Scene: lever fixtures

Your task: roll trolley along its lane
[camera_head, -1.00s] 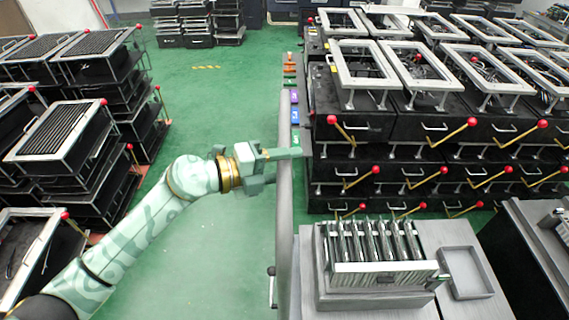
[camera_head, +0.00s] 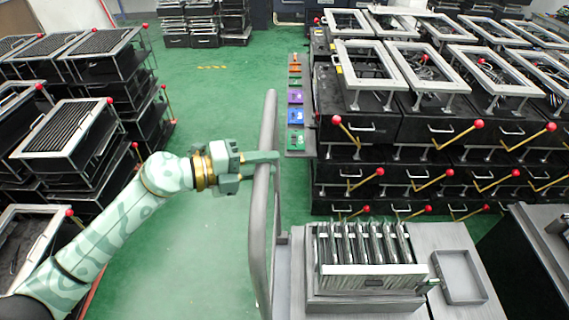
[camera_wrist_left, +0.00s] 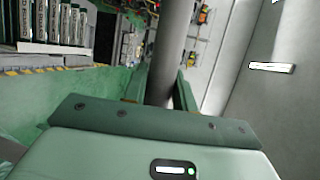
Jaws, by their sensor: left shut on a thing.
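The trolley's grey tubular handle (camera_head: 257,225) stands upright in the middle of the head view, leaning a little. The trolley's grey deck (camera_head: 415,238) lies to its right and bears a rack of metal slats (camera_head: 370,285). My left gripper (camera_head: 262,160) is shut around the upper part of the handle. In the left wrist view the handle bar (camera_wrist_left: 168,55) runs between the fingers of my left gripper (camera_wrist_left: 160,95), whose tips are partly hidden. My right gripper is not in view.
A strip with coloured tiles (camera_head: 295,97) lies on the green floor beyond the handle. Black stacks with red-knobbed levers (camera_head: 410,125) stand at the right, more stacks (camera_head: 65,135) at the left. A grey open tray (camera_head: 460,275) sits beside the rack. Green floor (camera_head: 215,85) is clear ahead.

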